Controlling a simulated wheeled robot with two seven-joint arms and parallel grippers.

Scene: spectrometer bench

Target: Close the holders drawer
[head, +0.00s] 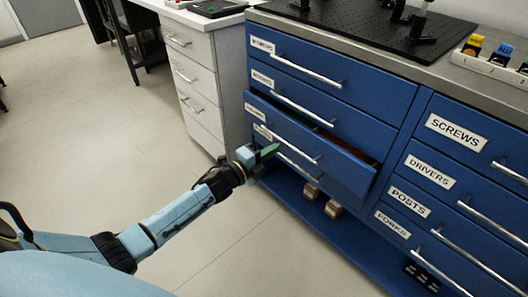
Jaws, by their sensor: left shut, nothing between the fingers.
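One blue drawer (343,174) in the left column of the cabinet stands pulled out, third from the top. Its label (256,113) is too small to read surely, so I cannot confirm that it is the holders drawer. A dark gap with something reddish inside shows behind its front's top edge. Its silver bar handle (290,146) runs along the front. My left gripper (266,152) is shut and empty, at the lower left part of this drawer's front, near the handle's left end. I cannot tell whether it touches. My right gripper is not in view.
The drawers above, such as the top one (375,93), look closed. The right column, with the SCREWS drawer (485,137), also looks closed. Small brown blocks (332,208) sit on the low shelf. A white drawer unit (192,73) stands left. The floor (105,140) is clear.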

